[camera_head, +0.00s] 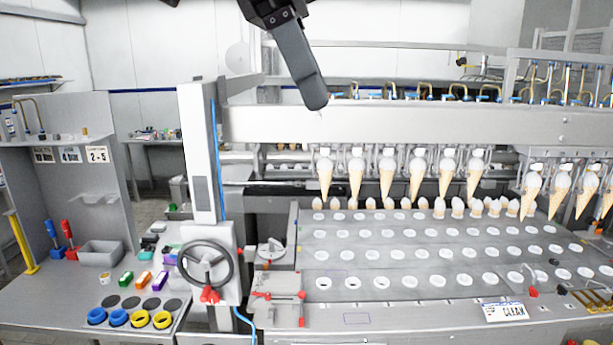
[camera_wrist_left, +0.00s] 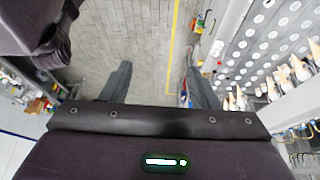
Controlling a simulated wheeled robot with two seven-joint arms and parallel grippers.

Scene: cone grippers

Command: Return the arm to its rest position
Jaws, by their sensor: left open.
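My left gripper (camera_head: 298,62) hangs into the top of the head view, with one long grey finger showing below its dark body. It is high in front of the machine and holds nothing. In the left wrist view both fingers of the left gripper (camera_wrist_left: 159,84) stand wide apart, with grey paved floor between and beyond them. The rest of the left arm is out of the head view. My right gripper is not in view.
A cone machine with a perforated plate (camera_head: 400,265) and a row of hanging cones (camera_head: 387,178) fills the right. A handwheel (camera_head: 205,265) stands left of the plate. A side bench (camera_head: 50,300) holds a grey bin (camera_head: 100,254), blue rings (camera_head: 97,316) and yellow rings (camera_head: 162,320).

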